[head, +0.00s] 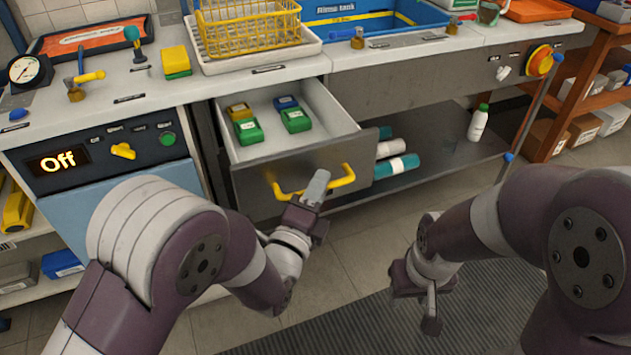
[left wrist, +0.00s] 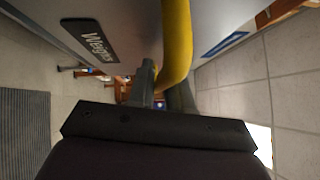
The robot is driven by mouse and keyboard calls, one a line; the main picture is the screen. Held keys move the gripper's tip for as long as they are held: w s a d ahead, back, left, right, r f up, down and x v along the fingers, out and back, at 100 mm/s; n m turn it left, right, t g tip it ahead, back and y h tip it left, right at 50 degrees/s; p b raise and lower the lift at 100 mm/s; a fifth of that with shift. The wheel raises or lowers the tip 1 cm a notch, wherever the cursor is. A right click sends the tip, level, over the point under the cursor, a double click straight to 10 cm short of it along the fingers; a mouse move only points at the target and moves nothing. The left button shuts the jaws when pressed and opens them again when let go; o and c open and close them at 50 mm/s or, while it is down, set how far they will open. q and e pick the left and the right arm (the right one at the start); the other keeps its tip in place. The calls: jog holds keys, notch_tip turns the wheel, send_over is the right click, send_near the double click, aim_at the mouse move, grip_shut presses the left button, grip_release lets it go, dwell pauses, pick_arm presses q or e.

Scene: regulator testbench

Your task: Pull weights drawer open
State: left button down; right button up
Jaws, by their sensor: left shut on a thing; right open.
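The weights drawer (head: 258,180) stands open below the bench top, with its inside showing. It holds two green blocks (head: 249,131), a yellow one (head: 238,110) and a blue one (head: 286,102). The yellow handle (head: 344,178) is on its front. My left gripper (head: 316,188) is at the handle, near its middle, and shut on it. In the left wrist view the yellow handle (left wrist: 176,45) passes between the fingers, beside a dark label (left wrist: 90,40) reading "Weights". My right gripper (head: 431,305) is open and empty, low in front of the bench, away from the drawer.
A yellow basket (head: 250,30) in a white tray stands on the bench above the drawer. The lower shelf (head: 440,145) holds rolls and a white bottle (head: 478,122). A control panel (head: 95,150) reading "Off" is left of the drawer. Open floor lies in front.

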pick_arm(q)
jog(key=shift+s, duration=0.2)
jog(key=c, duration=1.2)
grip_release()
jog(key=shift+o, duration=0.2)
jog(key=shift+s, duration=0.1)
jog(key=p+v, duration=0.1)
jog(key=v, duration=1.1)
jog(key=shift+s+p, duration=0.25)
jog(key=shift+p, duration=0.1)
jog(key=shift+f, duration=0.15)
